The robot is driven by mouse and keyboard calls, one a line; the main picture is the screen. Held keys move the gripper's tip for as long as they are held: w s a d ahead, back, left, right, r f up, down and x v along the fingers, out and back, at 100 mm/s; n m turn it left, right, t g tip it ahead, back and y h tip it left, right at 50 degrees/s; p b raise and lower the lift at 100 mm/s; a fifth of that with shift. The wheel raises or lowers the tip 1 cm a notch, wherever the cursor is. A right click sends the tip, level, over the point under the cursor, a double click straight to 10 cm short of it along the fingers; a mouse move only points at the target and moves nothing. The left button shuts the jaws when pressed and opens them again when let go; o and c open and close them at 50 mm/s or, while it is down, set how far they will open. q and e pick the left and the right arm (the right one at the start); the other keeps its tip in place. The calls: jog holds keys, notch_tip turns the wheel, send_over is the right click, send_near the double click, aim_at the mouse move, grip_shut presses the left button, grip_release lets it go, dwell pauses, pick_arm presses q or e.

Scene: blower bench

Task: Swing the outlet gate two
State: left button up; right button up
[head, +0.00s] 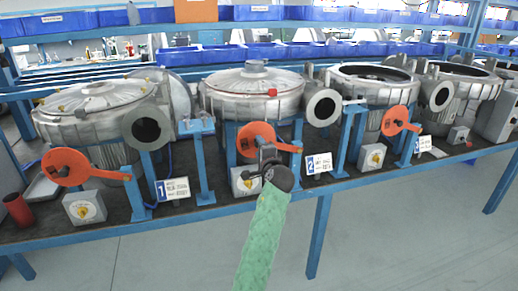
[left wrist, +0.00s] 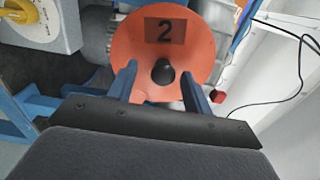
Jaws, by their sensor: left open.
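The outlet gate two is an orange disc (head: 250,138) on a short orange arm running right to a blue post. It stands low in front of the second blower (head: 250,90), left of that blower's round open outlet (head: 322,107). In the left wrist view the disc (left wrist: 190,40) faces me, with a dark "2" label and a black knob (left wrist: 163,71). My left gripper (head: 268,153) is in front of the disc. In the left wrist view my left gripper (left wrist: 160,72) is open, a finger on each side of the knob; contact cannot be told. My right gripper is not in view.
Orange gates also stand left (head: 68,167) and right (head: 395,120). A white "2" sign (head: 318,163) and grey switch box (head: 245,182) are near the gate. Blue posts line the bench edge. A red cup (head: 18,210) stands far left. The floor in front is clear.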

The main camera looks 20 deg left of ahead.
pick_arm(q)
jog(key=b+v, duration=0.1)
jog(key=v, duration=0.5)
jog(key=shift+s, duration=0.15)
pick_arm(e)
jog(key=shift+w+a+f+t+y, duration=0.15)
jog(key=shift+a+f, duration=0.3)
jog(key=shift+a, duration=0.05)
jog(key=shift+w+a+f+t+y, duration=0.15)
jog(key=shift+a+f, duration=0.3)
pick_arm(q)
jog(key=shift+d, duration=0.15)
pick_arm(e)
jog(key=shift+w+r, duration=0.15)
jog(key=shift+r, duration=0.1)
